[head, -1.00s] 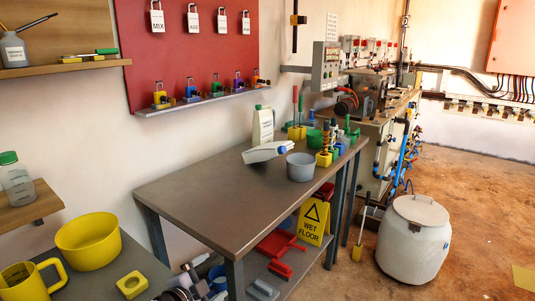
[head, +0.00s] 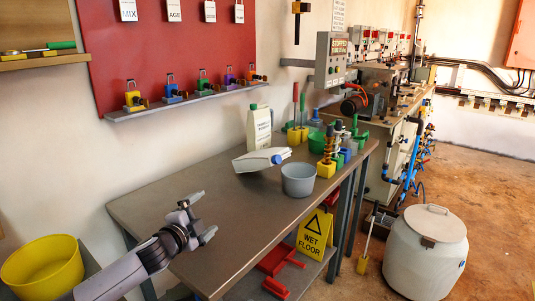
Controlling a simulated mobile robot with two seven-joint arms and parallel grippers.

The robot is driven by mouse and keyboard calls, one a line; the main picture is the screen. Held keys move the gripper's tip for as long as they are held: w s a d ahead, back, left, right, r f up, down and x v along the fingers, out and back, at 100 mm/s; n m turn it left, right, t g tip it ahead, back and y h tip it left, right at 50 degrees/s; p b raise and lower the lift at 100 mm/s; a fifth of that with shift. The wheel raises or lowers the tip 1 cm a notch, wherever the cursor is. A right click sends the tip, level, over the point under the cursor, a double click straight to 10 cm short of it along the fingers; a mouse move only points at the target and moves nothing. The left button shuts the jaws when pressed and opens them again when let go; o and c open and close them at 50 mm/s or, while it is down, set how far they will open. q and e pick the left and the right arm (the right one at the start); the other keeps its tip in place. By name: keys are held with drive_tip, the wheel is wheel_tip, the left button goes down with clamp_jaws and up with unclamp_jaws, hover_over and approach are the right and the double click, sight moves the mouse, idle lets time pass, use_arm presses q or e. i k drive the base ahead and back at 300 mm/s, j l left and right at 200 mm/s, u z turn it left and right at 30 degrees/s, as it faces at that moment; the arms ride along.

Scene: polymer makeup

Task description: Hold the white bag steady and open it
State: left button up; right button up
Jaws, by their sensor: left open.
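The white bag (head: 258,160) has a blue cap (head: 276,159) at its right end and lies tilted on the grey table (head: 165,208), close to the grey bowl (head: 298,181). I cannot tell whether it touches the bowl. My left gripper (head: 207,216) is open and empty over the front left part of the table. It is to the left of the bag and nearer to me, clearly apart from it. My right gripper is not in view.
A white bottle with a green cap (head: 259,127) stands behind the bag. Several tools in coloured holders (head: 327,168) stand at the table's right end. A yellow wet floor sign (head: 314,233) is below. The table's left part is otherwise clear.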

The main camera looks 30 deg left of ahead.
sight(256, 160)
drive_tip(key=i+j, duration=0.15)
drive_tip(key=i, duration=0.3)
drive_tip(key=i+j, duration=0.15)
drive_tip(key=i, duration=0.3)
